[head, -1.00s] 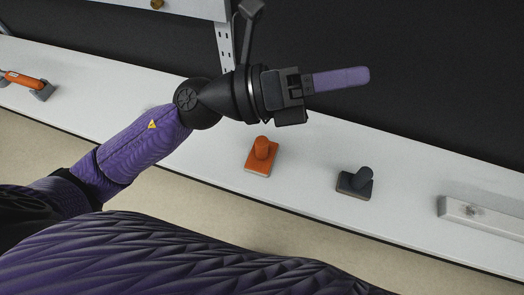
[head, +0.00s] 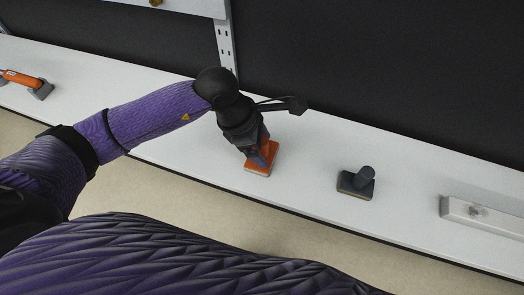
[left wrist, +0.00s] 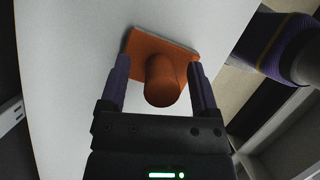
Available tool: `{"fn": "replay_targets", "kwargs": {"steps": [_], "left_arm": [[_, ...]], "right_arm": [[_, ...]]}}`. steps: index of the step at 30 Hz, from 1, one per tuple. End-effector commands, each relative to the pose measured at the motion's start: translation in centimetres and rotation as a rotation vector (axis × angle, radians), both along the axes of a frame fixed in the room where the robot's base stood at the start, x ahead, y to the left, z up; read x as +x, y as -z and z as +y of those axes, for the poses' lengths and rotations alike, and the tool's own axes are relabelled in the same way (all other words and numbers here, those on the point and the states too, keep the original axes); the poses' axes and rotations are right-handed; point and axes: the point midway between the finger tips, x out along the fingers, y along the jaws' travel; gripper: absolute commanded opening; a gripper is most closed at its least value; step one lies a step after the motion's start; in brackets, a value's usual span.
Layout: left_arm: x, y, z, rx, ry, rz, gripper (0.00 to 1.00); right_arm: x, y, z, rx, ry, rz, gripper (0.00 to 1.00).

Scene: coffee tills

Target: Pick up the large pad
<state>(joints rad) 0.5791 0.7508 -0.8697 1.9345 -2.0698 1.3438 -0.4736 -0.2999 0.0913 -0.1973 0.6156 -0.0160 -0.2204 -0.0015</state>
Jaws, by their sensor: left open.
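An orange pad (head: 274,154) with a square base and an upright round knob stands on the white shelf. A dark grey pad (head: 354,184) with a similar knob stands to its right; I cannot tell for certain which one is the large pad. My left gripper (head: 262,159) points down over the orange pad and partly hides it. In the left wrist view the orange pad (left wrist: 162,84) has its knob between the two open purple fingers, with a gap on each side. My right gripper is not in view.
A long pale block (head: 480,213) lies on the shelf (head: 410,200) at the right. An orange-handled tool (head: 25,80) lies at the far left. A slotted metal upright (head: 226,50) and a dark back panel stand behind. The shelf between the pads is clear.

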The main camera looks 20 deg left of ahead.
Motion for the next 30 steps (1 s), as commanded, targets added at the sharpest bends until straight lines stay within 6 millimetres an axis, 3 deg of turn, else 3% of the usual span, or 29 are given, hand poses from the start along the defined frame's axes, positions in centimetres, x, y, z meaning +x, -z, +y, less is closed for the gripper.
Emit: {"fn": "replay_targets", "kwargs": {"steps": [4, 15, 25, 30], "left_arm": [[0.0, -0.1, 0.0, -0.001, 0.0, 0.0, 0.79], [0.0, -0.1, 0.0, -0.001, -0.001, 0.001, 0.01], [0.0, -0.4, 0.0, -0.002, -0.001, 0.0, 0.0], [0.1, -4.3, 0.0, -0.003, 0.0, -0.008, 0.0]], "right_arm": [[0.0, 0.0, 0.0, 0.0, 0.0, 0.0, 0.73], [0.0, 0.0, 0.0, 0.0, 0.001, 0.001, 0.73], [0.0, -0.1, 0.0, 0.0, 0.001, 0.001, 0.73], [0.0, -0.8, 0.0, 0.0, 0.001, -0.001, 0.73]]}}
